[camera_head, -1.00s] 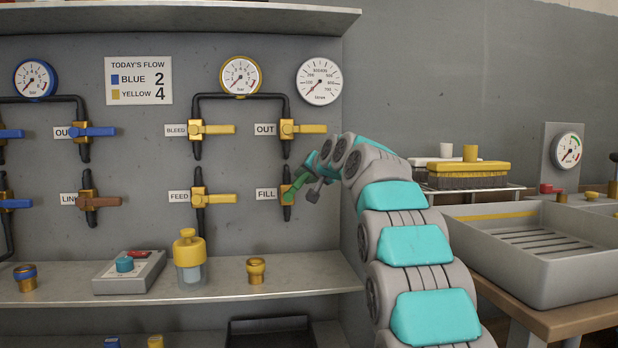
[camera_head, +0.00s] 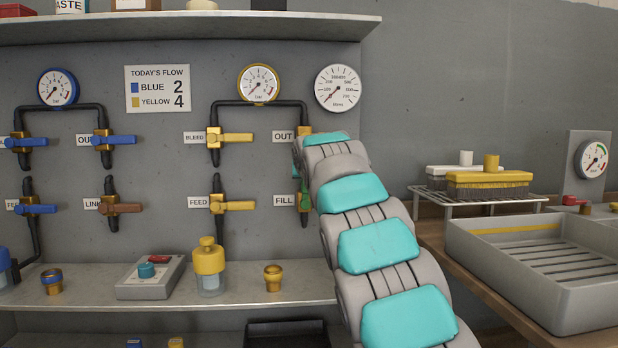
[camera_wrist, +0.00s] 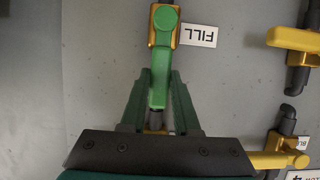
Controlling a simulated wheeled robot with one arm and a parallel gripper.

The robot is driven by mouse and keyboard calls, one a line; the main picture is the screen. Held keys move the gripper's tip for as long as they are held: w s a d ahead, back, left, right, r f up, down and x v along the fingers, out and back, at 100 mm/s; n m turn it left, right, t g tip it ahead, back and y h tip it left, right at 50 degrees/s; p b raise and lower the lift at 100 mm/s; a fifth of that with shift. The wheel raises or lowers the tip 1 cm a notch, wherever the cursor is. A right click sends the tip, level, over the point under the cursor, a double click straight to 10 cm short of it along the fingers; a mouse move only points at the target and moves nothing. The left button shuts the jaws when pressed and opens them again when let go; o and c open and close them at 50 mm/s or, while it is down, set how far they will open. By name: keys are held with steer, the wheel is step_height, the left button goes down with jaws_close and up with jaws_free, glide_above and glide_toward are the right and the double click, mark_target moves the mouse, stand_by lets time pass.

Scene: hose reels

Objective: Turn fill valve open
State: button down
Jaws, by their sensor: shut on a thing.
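The fill valve (camera_head: 305,202) sits on the grey panel beside its FILL label, partly hidden behind my arm in the head view. In the wrist view, the picture is upside down, and the valve's green handle (camera_wrist: 161,62) runs straight down from its gold body, in line with the pipe. My gripper (camera_wrist: 161,78) has its two green fingers on either side of the handle's free end and is shut on it. In the head view my arm hides most of the gripper.
Yellow OUT (camera_head: 305,131), FEED (camera_head: 234,205) and BLEED (camera_head: 236,138) valves are close by. The shelf below holds a yellow-capped bottle (camera_head: 208,262), a brass fitting (camera_head: 273,278) and a control box (camera_head: 150,279). A grey tray (camera_head: 560,290) and brushes (camera_head: 488,183) stand right.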

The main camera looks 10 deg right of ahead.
steer(key=shift+a+f, duration=0.1)
steer(key=shift+f, duration=0.05)
steer(key=c, duration=0.6)
jaws_free()
steer(key=shift+c, duration=0.2)
steer(key=b+v, duration=0.1)
steer(key=v, duration=0.6)
steer(key=shift+s+r, duration=0.25)
steer(key=shift+s, duration=0.1)
